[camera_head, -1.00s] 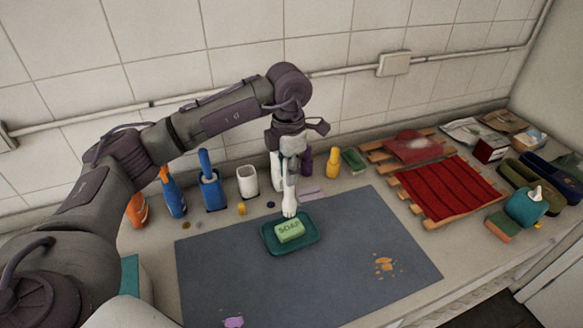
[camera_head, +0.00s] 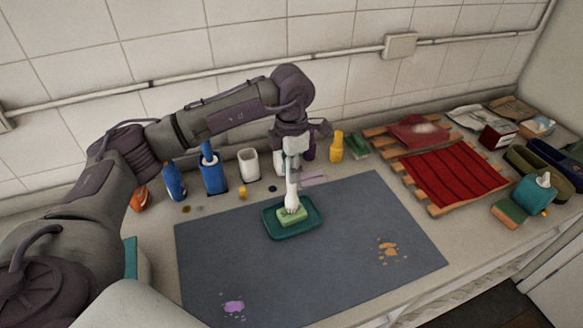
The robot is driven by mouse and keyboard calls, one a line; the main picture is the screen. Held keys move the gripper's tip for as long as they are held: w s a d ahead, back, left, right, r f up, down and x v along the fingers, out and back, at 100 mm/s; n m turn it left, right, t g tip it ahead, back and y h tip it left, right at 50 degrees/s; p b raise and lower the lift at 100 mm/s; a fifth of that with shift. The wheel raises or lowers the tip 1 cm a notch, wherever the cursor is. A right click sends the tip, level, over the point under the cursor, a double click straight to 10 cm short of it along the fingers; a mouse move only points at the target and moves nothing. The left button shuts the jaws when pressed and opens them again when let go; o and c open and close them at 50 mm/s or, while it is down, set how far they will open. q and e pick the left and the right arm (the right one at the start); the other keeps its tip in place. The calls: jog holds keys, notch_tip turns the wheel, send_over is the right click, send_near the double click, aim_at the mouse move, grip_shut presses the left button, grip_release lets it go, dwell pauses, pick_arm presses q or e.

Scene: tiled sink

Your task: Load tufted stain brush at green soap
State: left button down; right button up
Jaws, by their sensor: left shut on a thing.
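The green soap (camera_head: 287,219) lies in a dark teal tray (camera_head: 312,228) on the grey-blue mat. My left gripper (camera_head: 292,158) points down above the tray and is shut on the tufted stain brush (camera_head: 292,188). The brush has a pale, upright handle, with its white tufts at the bottom. The tufts overlap the soap's upper part and appear to touch it. The gripper partly hides the brush's top. My right gripper is not in view.
A blue holder (camera_head: 214,177), a white cup (camera_head: 248,164) and a yellow bottle (camera_head: 337,146) stand along the wall. The grey-blue mat (camera_head: 340,275) has orange and purple stains. A red cloth (camera_head: 452,178) lies on a wooden rack at right.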

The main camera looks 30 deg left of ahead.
pick_arm(q)
jog(key=shift+f, duration=0.15)
dwell(0.4)
jog(key=shift+f+b, duration=0.3)
jog(key=shift+b, duration=0.15)
jog(key=shift+f, duration=0.1)
dwell(1.5)
jog(key=shift+r+p, duration=1.75)
jog(key=shift+r, duration=1.85)
jog(key=shift+f, duration=0.1)
